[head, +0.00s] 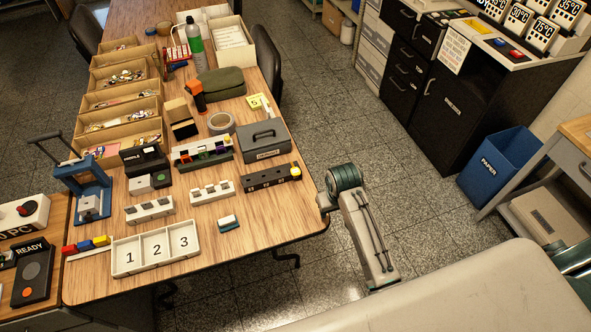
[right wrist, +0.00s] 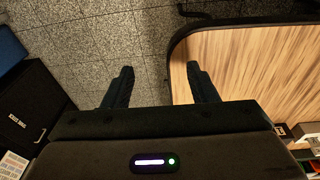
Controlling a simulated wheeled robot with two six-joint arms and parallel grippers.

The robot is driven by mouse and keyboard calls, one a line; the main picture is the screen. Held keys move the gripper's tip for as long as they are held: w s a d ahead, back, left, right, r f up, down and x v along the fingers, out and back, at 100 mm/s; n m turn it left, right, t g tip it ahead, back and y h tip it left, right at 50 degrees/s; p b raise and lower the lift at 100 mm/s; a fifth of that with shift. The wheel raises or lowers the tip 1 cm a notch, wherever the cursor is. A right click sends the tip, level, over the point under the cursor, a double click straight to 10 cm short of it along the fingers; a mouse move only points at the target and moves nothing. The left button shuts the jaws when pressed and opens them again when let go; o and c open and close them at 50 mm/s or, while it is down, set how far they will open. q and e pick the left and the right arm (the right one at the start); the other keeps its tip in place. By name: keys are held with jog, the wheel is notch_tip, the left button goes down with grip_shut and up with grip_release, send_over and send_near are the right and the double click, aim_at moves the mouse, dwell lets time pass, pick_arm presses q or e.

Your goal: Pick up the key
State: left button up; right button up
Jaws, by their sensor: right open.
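I cannot make out a single key for certain; the small items in the wooden bins (head: 122,108) at the left of the table are too small to tell apart. My right gripper (head: 325,201) is at the right edge of the table in the head view. In the right wrist view its two fingers (right wrist: 159,72) are spread apart with nothing between them, one over the floor and one at the table's corner. My left gripper is not in view.
On the wooden table (head: 265,218) stand a white tray numbered 1, 2, 3 (head: 143,271), a grey box (head: 263,147), a black slotted strip (head: 270,179) and a small blue-white block (head: 229,223). The front right of the table is clear. A blue paper bin (head: 497,168) stands on the floor.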

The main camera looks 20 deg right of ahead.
jog(key=w+a+r+g, duration=0.1)
jog(key=w+a+r, duration=0.15)
jog(key=w, duration=0.25)
jog(key=w+a+r, duration=0.1)
jog(key=w+r, duration=0.3)
jog(key=w, duration=0.2)
notch_tip(320, 180, up, 6)
jog(key=p, duration=0.1)
send_over(295, 170)
jog(key=shift+g+y, duration=0.3)
jog(key=shift+g, duration=0.1)
jog(key=f, duration=0.2)
jog(key=f+p, duration=0.1)
jog(key=f, duration=0.2)
jog(key=shift+d+f, duration=0.3)
jog(key=shift+d, duration=0.1)
jog(key=shift+a+f+p, duration=0.1)
jog(key=shift+f+p, duration=0.15)
jog(key=shift+p, duration=0.2)
jog(key=shift+s+a+f+p, duration=0.1)
jog(key=shift+f+p, duration=0.15)
jog(key=shift+f, duration=0.55)
jog(key=shift+w+a+f+p, duration=0.1)
jog(key=shift+f+p, duration=0.1)
jog(key=shift+f, duration=0.55)
jog(key=shift+s+a+f+p, duration=0.1)
jog(key=shift+f+p, duration=0.15)
jog(key=shift+f, duration=0.55)
jog(key=c, duration=1)
jog(key=shift+c, duration=0.2)
